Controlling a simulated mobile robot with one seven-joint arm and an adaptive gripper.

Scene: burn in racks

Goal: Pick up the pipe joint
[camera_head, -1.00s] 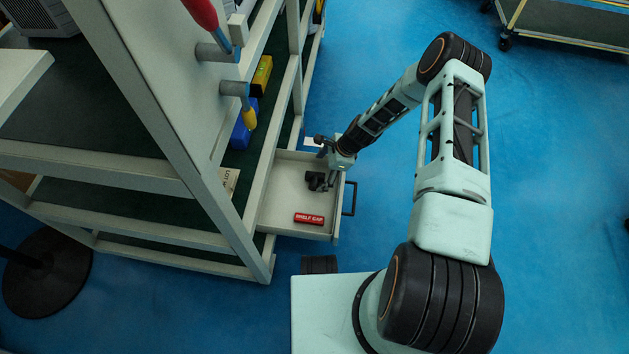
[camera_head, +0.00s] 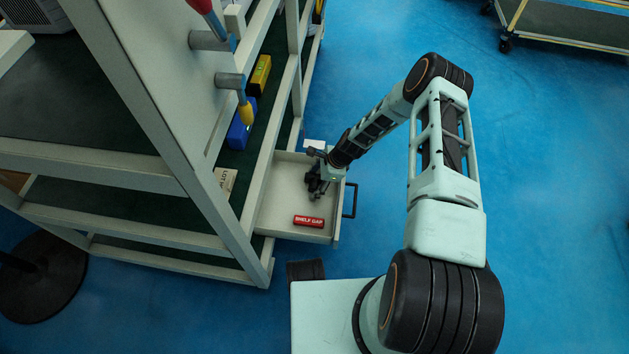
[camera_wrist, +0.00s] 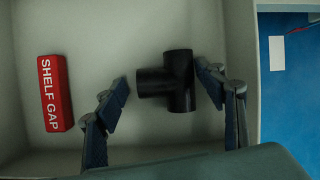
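The pipe joint (camera_wrist: 176,84) is a black T-shaped fitting lying on the floor of a pale open drawer (camera_wrist: 150,20). In the wrist view it lies between the two spread fingers of my gripper (camera_wrist: 163,95). The right finger is close against its right side, and I cannot tell if it touches. A gap shows between the left finger and the joint. In the head view my gripper (camera_head: 318,184) is down inside the drawer, and it largely hides the joint.
A red block marked SHELF GAP (camera_head: 308,221) lies in the drawer, left of my gripper in the wrist view. The drawer walls surround the gripper closely. A shelf rack (camera_head: 150,100) with hanging tools stands left of the drawer. Blue floor is open to the right.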

